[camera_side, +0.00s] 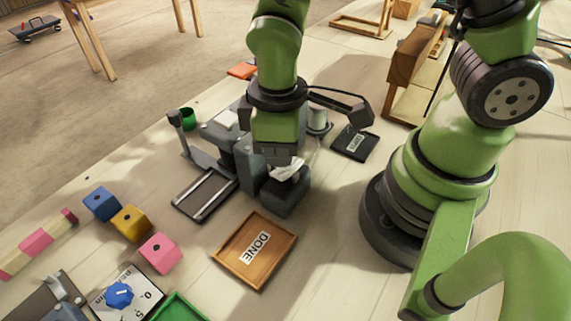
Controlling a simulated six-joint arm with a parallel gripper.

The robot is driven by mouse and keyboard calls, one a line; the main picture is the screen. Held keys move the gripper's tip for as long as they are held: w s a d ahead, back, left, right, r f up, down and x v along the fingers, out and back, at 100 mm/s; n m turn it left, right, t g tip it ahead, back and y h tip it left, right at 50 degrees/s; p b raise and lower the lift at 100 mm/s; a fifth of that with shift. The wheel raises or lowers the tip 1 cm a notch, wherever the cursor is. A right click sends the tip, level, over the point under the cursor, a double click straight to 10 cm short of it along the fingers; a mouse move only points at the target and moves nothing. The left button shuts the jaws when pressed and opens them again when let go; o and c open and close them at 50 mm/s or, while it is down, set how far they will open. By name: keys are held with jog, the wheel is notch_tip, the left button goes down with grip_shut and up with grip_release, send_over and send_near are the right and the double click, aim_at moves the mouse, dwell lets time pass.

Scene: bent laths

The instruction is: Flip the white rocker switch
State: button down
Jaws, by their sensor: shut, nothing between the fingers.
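A white piece, which looks like the rocker switch (291,173), sits on top of a dark grey box (290,198) in the middle of the table. My gripper (283,163) points down just over it, shut and empty. The gripper hides part of the white piece. I cannot tell whether the fingertips touch it, or which way the rocker is tilted.
A wooden tray marked DONE (247,276) lies in front of the box. A dark frame with rails (205,193) and a grey lever (190,140) stand to the left. Coloured blocks (130,222) and a blue knob (119,294) are at lower left. A black tray (355,143) lies behind right.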

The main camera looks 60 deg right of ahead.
aim_at(279, 173)
jog(key=shift+f, duration=1.6)
dwell(0.6)
jog(key=shift+r, duration=3.55)
jog(key=shift+r, duration=0.15)
jog(key=s+d+r+m+t, duration=0.2)
jog(key=r+m, duration=0.1)
jog(key=r, duration=0.2)
jog(key=s+d+r+m+t+y, duration=0.1)
jog(key=s+d+r+m+t, duration=0.1)
jog(key=r, duration=0.3)
jog(key=s+d+r+m+t+y, duration=0.1)
jog(key=s+d+r+m+t, duration=0.1)
jog(key=r+m, duration=0.3)
jog(key=shift+d+r+t, duration=0.4)
jog(key=shift+r+t, duration=0.15)
jog(key=shift+t, duration=0.05)
